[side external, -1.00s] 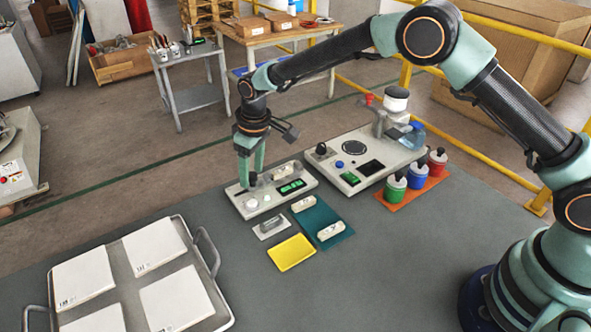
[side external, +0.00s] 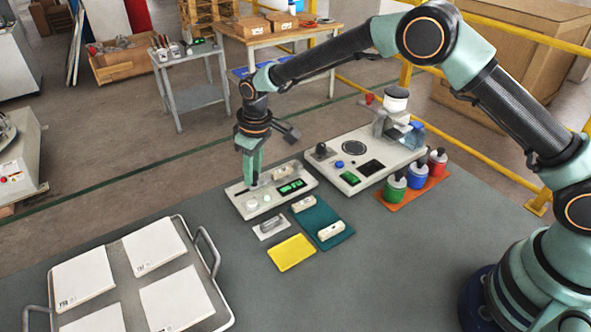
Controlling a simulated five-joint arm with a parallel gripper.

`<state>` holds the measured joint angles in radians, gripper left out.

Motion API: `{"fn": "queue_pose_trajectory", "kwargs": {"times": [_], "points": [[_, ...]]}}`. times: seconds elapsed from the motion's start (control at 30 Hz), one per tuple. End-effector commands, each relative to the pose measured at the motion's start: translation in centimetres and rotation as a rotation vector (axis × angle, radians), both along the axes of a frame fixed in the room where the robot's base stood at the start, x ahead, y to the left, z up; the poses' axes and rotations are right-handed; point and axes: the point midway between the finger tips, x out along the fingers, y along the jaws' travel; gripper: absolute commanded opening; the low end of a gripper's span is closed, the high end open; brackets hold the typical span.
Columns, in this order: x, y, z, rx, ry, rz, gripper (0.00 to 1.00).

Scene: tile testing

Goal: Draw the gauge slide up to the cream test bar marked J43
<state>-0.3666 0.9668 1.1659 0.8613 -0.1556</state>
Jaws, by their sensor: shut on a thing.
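The pale gauge (side external: 241,201) lies on the grey bench with a green-lit display (side external: 291,187) and two small whitish round parts at its front left. A cream bar (side external: 279,173) lies on its back part. My gripper (side external: 253,184) points down over the gauge's left part, left of that bar with a small gap showing. It is shut on the gauge slide, which the fingers mostly hide. Two more cream bars lie on the teal mat (side external: 316,219), one at its upper left (side external: 302,204) and one at its lower right (side external: 329,231). The marking J43 is too small to read.
A grey block (side external: 270,225) on a white plate and a yellow mat (side external: 291,253) lie in front of the gauge. A larger instrument (side external: 365,160) and several coloured bottles (side external: 417,172) stand to the right. A tray (side external: 213,292) of white tiles is at lower left.

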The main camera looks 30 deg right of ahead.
Motion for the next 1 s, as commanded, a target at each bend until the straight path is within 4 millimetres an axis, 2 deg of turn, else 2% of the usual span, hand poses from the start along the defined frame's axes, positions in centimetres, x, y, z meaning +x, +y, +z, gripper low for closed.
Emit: {"fn": "queue_pose_trajectory", "kwargs": {"times": [0.8,1.0], "points": [[0.2,-2.3,0.1,-0.004,-0.006,-0.002,0.00],[0.2,-2.2,0.1,-0.004,-0.007,-0.002,0.00]]}}
